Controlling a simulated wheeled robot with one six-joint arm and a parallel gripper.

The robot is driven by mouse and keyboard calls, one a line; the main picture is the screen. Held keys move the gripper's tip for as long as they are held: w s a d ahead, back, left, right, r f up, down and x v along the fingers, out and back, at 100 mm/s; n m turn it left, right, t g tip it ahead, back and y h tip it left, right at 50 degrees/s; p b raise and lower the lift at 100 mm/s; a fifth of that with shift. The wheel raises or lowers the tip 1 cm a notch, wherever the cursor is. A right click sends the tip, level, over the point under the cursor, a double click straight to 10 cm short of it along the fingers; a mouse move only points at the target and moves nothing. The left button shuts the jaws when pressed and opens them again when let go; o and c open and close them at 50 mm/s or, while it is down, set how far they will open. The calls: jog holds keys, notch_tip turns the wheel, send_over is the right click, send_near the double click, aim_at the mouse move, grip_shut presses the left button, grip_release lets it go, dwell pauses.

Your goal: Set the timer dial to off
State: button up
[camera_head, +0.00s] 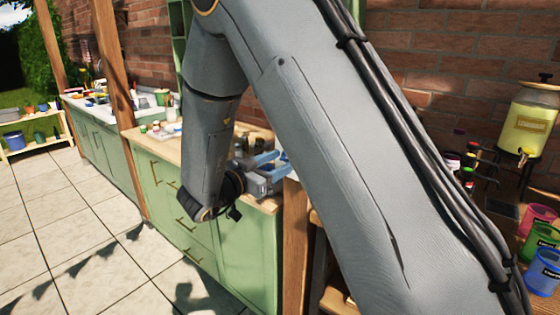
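I cannot make out a timer or its dial in the head view; my arm covers much of the middle of the picture. My gripper (272,165) is at the right end of the wooden counter (188,146), partly behind my own arm. It is small and partly hidden, so I cannot tell how far its fingers are apart or whether anything is between them.
Green cabinets (165,196) with brass handles stand under the counter. Small jars and pots (163,127) stand on it. At the right, a yellow drink dispenser (526,122) stands near coloured cups (541,268). Bare paving (70,235) lies at the left.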

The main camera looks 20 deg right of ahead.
jog(key=c, duration=1)
jog(key=shift+c, duration=0.2)
jog(key=shift+n+p, duration=0.3)
jog(key=shift+p, duration=0.05)
jog(key=n+p, duration=0.4)
jog(key=n, duration=0.1)
jog(key=n+p, duration=0.5)
jog(key=n, duration=0.1)
jog(key=shift+s+d+t, duration=0.1)
jog(key=shift+s+t, duration=0.1)
jog(key=shift+t, duration=0.2)
jog(key=shift+n, duration=0.4)
